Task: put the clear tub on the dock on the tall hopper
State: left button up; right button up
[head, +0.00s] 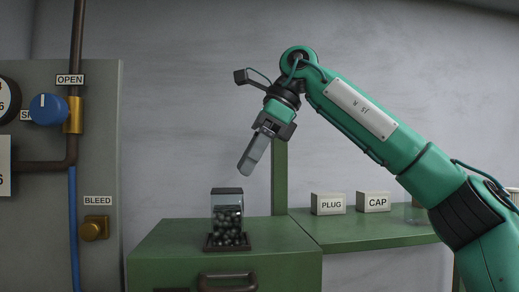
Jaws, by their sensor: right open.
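The clear tub (227,213) stands upright on top of a green cabinet, filled with dark round pieces. It sits on or in a dark square tray (207,244); how it seats there is hard to tell. My right gripper (244,172) is open and empty, above and slightly right of the tub, its fingers pointing down and left, apart from it. The fingers overlap in this view. My left gripper is not in view. I cannot pick out the tall hopper or its dock for certain.
The green cabinet (165,250) has a dark handle (228,281). A green shelf (375,235) at right holds a PLUG box (328,204) and a CAP box (374,202). A grey panel (95,150) at left carries a blue knob (46,109) and a brass BLEED knob (93,229).

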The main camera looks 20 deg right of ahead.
jog(key=v, duration=0.4)
jog(key=shift+r, duration=0.1)
dwell(0.5)
